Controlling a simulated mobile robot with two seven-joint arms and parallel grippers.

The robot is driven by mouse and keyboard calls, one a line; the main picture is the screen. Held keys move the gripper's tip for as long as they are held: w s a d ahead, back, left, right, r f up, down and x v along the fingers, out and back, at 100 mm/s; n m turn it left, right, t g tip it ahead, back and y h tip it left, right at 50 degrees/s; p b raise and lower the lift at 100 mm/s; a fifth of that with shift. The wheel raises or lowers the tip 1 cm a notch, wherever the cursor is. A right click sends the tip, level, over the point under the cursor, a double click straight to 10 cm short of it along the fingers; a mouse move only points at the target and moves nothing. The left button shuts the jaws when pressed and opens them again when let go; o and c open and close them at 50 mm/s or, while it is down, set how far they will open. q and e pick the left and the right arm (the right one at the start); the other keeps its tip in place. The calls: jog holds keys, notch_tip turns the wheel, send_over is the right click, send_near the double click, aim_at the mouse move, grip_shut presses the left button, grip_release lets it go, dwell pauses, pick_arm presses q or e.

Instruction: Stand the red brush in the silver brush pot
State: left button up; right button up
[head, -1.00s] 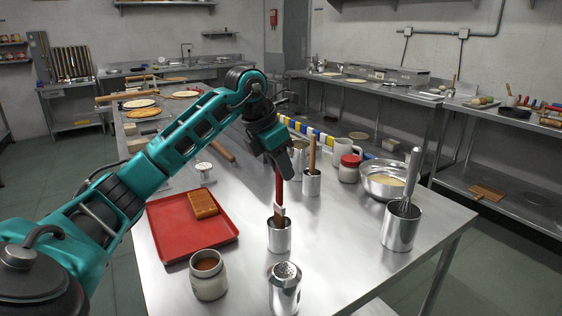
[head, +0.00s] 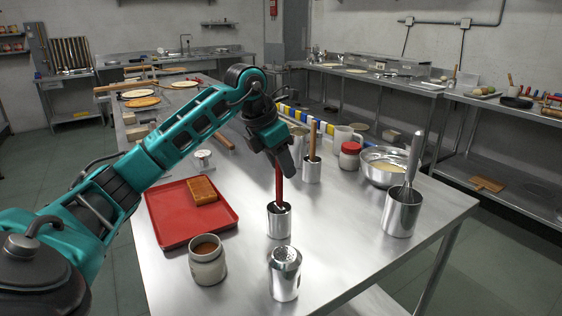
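The silver brush pot (head: 279,224) stands upright on the steel table, near the middle of the view. The red brush (head: 279,184) is upright, its lower end inside the pot's mouth and hidden by the wall. My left gripper (head: 284,162) is above the pot, shut on the upper end of the red brush's handle. Whether the brush touches the pot's bottom cannot be seen. My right gripper is out of view.
A shaker (head: 285,274) and a jar of brown contents (head: 207,260) stand in front. A red tray (head: 172,228) lies left. Behind are a pot with a wooden tool (head: 311,168) and a red-lidded jar (head: 350,157). A whisk pot (head: 402,213) stands right.

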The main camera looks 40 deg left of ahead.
pick_arm(q)
jog(key=shift+o, duration=1.3)
jog(key=shift+r, duration=0.1)
jog(key=p+v, duration=0.1)
jog(key=v, duration=1.1)
jog(key=shift+s+r+p, duration=0.15)
jog(key=shift+r+p, duration=0.15)
jog(key=shift+r, duration=0.05)
jog(key=shift+a, duration=0.1)
